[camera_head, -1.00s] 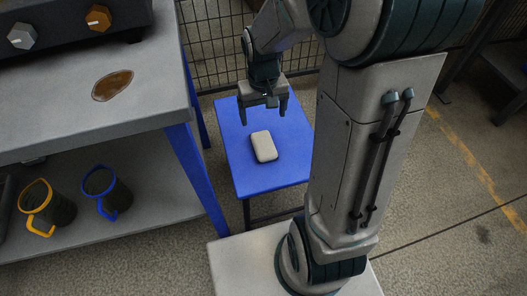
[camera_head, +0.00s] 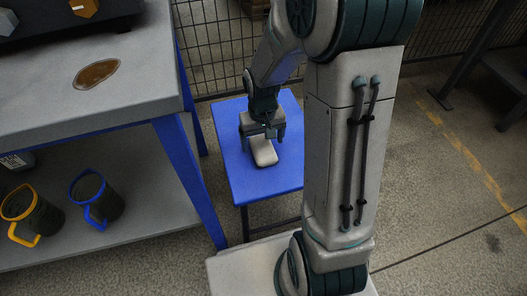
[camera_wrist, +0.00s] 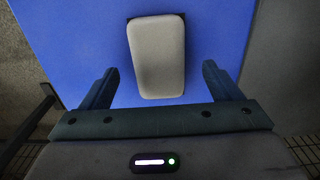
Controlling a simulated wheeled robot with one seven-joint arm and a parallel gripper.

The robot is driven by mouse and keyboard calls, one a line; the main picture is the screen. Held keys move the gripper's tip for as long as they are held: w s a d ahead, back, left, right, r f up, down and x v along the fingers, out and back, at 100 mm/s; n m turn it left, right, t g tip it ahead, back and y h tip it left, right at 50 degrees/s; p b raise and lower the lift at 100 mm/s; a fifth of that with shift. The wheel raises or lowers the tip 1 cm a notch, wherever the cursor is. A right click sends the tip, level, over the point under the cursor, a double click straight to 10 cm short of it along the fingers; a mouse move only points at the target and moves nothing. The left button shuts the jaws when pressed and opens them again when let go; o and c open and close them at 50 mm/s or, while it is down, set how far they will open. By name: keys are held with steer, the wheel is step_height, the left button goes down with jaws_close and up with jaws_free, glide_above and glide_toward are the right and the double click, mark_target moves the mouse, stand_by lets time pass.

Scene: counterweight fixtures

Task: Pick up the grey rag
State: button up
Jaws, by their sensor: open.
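The grey rag (camera_head: 265,154) is a folded, rounded light-grey block lying flat on a small blue table (camera_head: 283,179). In the wrist view the rag (camera_wrist: 157,55) lies ahead of and between the two fingers, with blue tabletop showing on both sides of it. My gripper (camera_head: 264,142) is low over the rag in the head view and hides its far part. In the wrist view my gripper (camera_wrist: 158,82) is open and empty, its fingers apart from the rag. The exact height above the rag is hard to tell.
A grey workbench (camera_head: 120,106) with blue legs stands at the left, with a brown spill (camera_head: 97,74) on top. Its lower shelf holds a yellow-handled mug (camera_head: 32,211) and a blue-handled mug (camera_head: 97,198). A wire fence (camera_head: 230,45) runs behind the blue table.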

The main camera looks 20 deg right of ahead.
mark_target(263, 147)
step_height(263, 147, down, 4)
steer(key=shift+w+d+r+b, duration=0.1)
steer(key=shift+r+b, duration=0.1)
steer(key=shift+b, duration=0.55)
steer(key=shift+r, duration=0.1)
steer(key=c, duration=1.1)
steer(key=shift+r, duration=0.15)
steer(key=shift+r+p, duration=0.55)
steer(key=shift+r, duration=0.05)
steer(key=r+p, duration=0.1)
steer(key=r, duration=0.1)
steer(key=r+p, duration=0.1)
steer(key=shift+s+d+r, duration=0.15)
steer(key=shift+s+r, duration=0.2)
steer(key=shift+s, duration=0.05)
steer(key=shift+s+d+r+p, duration=0.45)
steer(key=shift+s+r+p, duration=0.4)
steer(key=shift+s, duration=0.9)
steer(key=shift+s+d+r+p, duration=0.5)
steer(key=shift+s+r, duration=0.6)
steer(key=shift+s, duration=0.65)
steer(key=shift+s+d+r+p, duration=0.35)
steer(key=shift+s+r+p, duration=0.55)
steer(key=shift+s, duration=0.85)
steer(key=shift+o, duration=0.5)
